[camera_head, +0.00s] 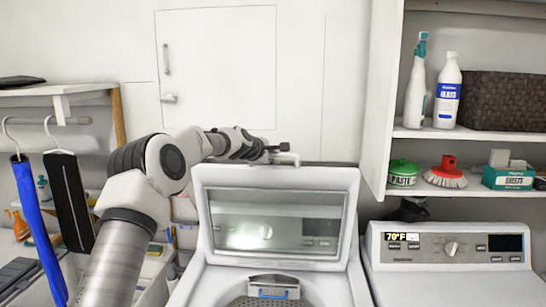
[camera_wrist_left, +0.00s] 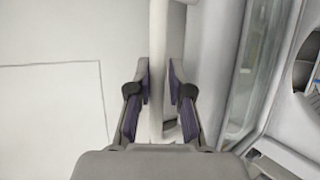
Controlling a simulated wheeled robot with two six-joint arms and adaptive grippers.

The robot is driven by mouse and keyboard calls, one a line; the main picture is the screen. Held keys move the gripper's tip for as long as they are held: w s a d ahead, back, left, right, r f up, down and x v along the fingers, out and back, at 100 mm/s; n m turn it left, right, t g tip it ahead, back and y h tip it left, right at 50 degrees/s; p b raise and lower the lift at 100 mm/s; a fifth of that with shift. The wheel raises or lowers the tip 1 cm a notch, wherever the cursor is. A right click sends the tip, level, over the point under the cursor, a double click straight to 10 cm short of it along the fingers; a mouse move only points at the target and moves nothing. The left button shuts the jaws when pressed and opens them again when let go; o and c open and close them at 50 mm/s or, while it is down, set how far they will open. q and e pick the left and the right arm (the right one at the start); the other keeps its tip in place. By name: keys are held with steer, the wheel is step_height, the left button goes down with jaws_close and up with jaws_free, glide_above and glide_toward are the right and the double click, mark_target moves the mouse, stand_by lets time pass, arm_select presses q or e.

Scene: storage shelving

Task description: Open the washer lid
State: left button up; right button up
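The washer lid (camera_head: 201,222) stands raised and nearly upright at the back of the white washer (camera_head: 340,292), with its glass window facing me. The washer opening shows below it, with part of the drum inside. My left gripper (camera_head: 286,155) is at the top edge of the lid. In the left wrist view, the fingers of my left gripper (camera_wrist_left: 158,82) are drawn in close on both sides of the lid's white rim (camera_wrist_left: 158,35). The rim nearly fills the gap between them. My right gripper is not in view.
A second white machine with a control panel (camera_head: 450,245) stands to the right. Above it, shelves (camera_head: 460,133) hold bottles, a basket (camera_head: 502,101), a brush and a green tin. A wall cabinet door (camera_head: 218,65) is behind my arm. Hangers and a low shelf are at the left.

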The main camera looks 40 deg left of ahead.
arm_select(q)
steer(key=shift+w, duration=0.1)
steer(key=shift+s+r, duration=0.2)
steer(key=shift+s, duration=0.15)
steer(key=v, duration=1.1)
steer(key=shift+s, duration=0.1)
